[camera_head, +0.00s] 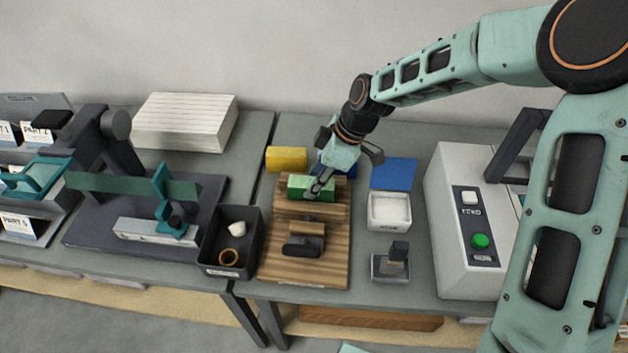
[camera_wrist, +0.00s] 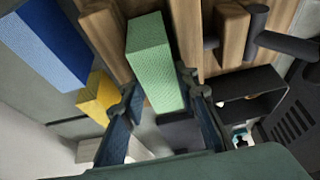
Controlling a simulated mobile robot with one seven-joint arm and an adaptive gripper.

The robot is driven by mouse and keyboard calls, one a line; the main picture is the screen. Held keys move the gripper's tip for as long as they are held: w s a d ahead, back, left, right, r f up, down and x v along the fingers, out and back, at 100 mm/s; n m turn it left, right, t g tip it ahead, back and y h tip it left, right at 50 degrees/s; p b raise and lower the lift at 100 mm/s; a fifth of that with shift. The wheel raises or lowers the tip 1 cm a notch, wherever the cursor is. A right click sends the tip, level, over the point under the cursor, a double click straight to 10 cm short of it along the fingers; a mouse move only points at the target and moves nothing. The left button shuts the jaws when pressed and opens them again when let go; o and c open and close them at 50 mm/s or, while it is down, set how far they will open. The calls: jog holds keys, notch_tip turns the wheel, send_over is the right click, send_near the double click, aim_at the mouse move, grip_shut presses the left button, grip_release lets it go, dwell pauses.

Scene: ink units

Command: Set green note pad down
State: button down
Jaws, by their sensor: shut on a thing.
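The green note pad (camera_head: 301,187) is a block-shaped pad, held over the back end of a slatted wooden stand (camera_head: 276,262). My gripper (camera_head: 318,189) is shut on it from above, with the arm reaching in from the right. In the wrist view the green note pad (camera_wrist: 152,58) sits between the two dark fingers of my gripper (camera_wrist: 160,98). I cannot tell whether the pad's underside touches the stand.
A yellow block (camera_head: 286,158) and a partly hidden blue block (camera_head: 346,170) are behind the stand. A black tray (camera_head: 212,262) stands left; a white tray (camera_head: 389,222), flat blue pad (camera_head: 395,173) and button machine (camera_head: 455,270) are right.

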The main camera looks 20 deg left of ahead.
jog(key=shift+f+b, duration=0.3)
jog(key=shift+f, duration=0.1)
jog(key=c, duration=1.5)
grip_release()
jog(key=shift+r, duration=0.1)
jog(key=shift+r+p, duration=0.2)
jog(key=shift+p, duration=0.15)
jog(key=v, duration=1.2)
jog(key=shift+r, duration=0.4)
jog(key=shift+f, duration=0.1)
